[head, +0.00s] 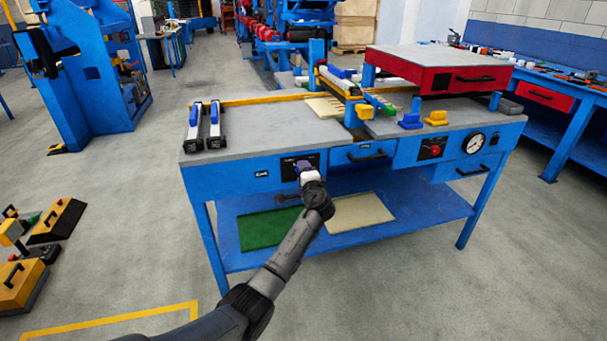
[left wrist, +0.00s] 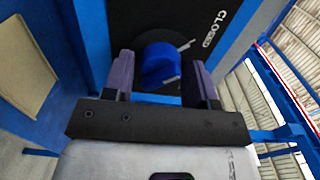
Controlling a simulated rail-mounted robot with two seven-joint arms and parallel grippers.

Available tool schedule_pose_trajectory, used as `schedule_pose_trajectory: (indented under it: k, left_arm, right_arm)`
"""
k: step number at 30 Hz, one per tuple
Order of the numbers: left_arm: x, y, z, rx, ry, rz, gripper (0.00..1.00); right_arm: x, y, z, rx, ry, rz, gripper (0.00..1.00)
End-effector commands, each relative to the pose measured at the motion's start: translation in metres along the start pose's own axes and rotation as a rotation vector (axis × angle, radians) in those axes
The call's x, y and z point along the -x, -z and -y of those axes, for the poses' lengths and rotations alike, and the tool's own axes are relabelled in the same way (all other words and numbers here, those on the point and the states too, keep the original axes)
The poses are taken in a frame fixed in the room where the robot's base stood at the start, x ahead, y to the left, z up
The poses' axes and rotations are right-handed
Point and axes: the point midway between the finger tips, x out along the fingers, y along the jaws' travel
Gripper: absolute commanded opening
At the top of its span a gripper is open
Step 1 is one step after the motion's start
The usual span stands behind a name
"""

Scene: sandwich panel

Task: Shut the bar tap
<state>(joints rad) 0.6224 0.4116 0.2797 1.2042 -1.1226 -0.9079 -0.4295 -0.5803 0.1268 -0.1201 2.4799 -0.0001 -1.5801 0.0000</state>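A blue knob (left wrist: 158,65), which looks like the bar tap, sits on a black plate (left wrist: 150,18) in the left wrist view. White lettering starting "CLO" is on the plate beside it. My left gripper (left wrist: 161,62) is open, with one purple-grey finger on each side of the knob and visible gaps between. In the head view my left gripper (head: 304,168) is at the black plate (head: 314,160) on the front of the blue workbench (head: 225,180) and hides the knob. My right gripper is not in view.
The bench front also has a red knob (head: 433,150), a round gauge (head: 475,143) and drawers with handles. A red box (head: 440,75) stands on the bench top at right. Green (head: 268,230) and cream (head: 358,212) sheets lie on the lower shelf.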

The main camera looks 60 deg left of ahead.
Motion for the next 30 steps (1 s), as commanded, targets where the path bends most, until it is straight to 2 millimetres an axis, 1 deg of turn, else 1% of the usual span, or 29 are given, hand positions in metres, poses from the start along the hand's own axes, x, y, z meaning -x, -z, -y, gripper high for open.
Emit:
schedule_pose_trajectory:
  k: [1,4,11,14,17,20,24,30]
  left_arm:
    - [0.0,0.0,0.0,0.0,0.0,0.0,0.57]
    - [0.0,0.0,0.0,-0.001,0.0,0.0,0.66]
    - [0.001,0.0,0.0,-0.002,0.0,0.0,0.66]
    - [0.005,0.001,0.001,-0.002,0.0,-0.001,0.66]
    - [0.017,0.001,0.002,-0.002,0.0,-0.003,0.66]
    - [0.035,0.001,0.003,-0.002,-0.002,-0.003,0.66]
    - [0.064,0.001,0.004,-0.002,-0.001,-0.004,0.66]
    - [0.101,0.001,0.002,-0.002,-0.002,-0.002,0.66]
  right_arm:
    - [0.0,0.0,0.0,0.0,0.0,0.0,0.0]
    - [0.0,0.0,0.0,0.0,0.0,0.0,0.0]
    - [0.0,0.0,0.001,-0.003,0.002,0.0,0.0]
    - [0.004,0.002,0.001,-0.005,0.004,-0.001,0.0]
    - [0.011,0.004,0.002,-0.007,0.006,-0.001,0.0]
    - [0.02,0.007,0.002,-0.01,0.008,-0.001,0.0]
    - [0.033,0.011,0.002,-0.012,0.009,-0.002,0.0]
    - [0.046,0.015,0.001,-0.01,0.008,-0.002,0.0]
